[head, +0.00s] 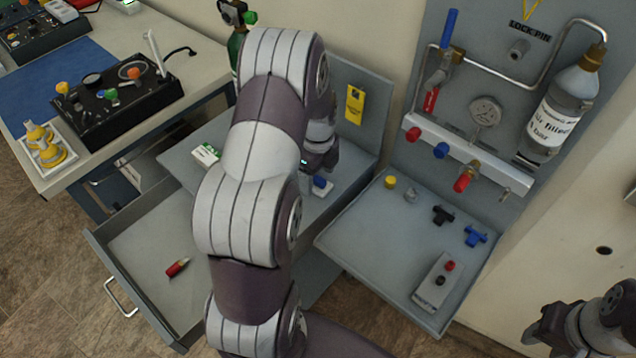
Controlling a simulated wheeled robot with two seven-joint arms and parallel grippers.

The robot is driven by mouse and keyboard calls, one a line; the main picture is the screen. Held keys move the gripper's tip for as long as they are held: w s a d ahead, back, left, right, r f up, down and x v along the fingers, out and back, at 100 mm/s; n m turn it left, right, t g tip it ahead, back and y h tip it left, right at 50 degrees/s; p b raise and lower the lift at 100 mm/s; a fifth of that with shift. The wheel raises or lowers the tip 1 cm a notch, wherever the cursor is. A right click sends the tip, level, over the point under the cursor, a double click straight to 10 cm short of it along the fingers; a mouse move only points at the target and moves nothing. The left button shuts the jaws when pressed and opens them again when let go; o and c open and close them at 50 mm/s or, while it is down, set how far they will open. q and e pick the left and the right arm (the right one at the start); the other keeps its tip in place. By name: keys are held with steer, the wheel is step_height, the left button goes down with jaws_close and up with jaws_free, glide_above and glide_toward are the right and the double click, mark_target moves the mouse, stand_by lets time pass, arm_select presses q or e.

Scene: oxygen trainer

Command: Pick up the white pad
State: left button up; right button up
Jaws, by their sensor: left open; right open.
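A small flat white item with a green mark (206,154) lies on the grey work shelf (180,160), left of my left arm. It is the clearest white pad-like thing in view, but I cannot be sure it is the pad. My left gripper (316,182) is low over the right part of that shelf, mostly hidden behind my own forearm. A small blue and white item (322,187) shows right beside its fingers; I cannot tell whether they touch.
An open drawer (130,245) holds a red-tipped item (177,267). A grey tray (365,235) holds small fittings and a switch box (436,281). A panel with a gas bottle (562,105) rises behind it. A yellow tag (354,104) hangs on the shelf's back wall.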

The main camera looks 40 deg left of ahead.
arm_select(q)
steer(key=shift+w+d+f, duration=0.1)
steer(key=shift+f, duration=0.85)
steer(key=c, duration=1.1)
steer(key=shift+c, duration=0.2)
steer(key=shift+r, duration=0.1)
